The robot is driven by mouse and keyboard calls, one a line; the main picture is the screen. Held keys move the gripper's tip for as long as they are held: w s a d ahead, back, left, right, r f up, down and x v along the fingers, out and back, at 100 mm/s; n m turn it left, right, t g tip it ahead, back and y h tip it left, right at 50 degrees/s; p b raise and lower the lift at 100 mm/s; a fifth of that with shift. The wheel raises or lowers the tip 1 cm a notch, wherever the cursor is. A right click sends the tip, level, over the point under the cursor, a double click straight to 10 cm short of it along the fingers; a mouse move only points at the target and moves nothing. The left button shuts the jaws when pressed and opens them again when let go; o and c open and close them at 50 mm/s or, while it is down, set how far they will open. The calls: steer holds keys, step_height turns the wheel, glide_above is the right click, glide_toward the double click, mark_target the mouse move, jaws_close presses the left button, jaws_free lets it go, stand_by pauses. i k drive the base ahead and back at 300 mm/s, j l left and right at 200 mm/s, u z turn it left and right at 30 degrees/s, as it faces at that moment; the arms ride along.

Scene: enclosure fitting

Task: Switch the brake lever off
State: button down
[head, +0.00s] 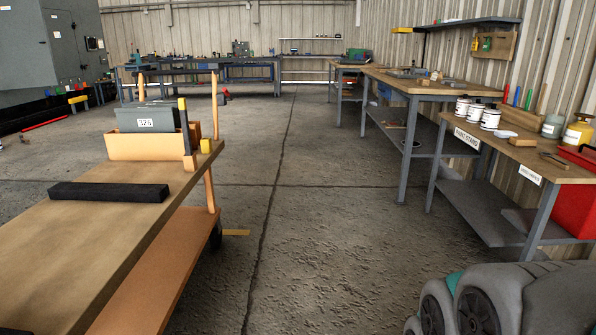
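A cart (120,222) with a wooden top and an orange lower shelf stands at the left in the head view. At its far right corner a dark upright bar with a yellow upper end (183,104) stands beside the orange box; it looks like a lever, but I cannot tell for sure that it is the brake lever. A small yellow block (206,146) sits next to it at the corner. My gripper is not in view.
On the cart are a black bar (108,192) and an orange box (150,147) holding a grey case (146,117) marked 326. Workbenches (520,160) with white pots (490,119) line the right wall. The concrete floor (290,220) between cart and benches is clear.

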mark_target(225, 91)
steer(key=i+u, duration=0.1)
steer(key=i, duration=0.6)
steer(key=i+l+u, duration=0.1)
steer(key=i, duration=0.6)
steer(key=i+l+u, duration=0.1)
steer(key=i, duration=0.6)
steer(key=i+l+u, duration=0.5)
steer(key=i, duration=0.2)
steer(key=i+l+u, duration=0.45)
steer(key=i+l, duration=0.15)
steer(key=l, duration=0.3)
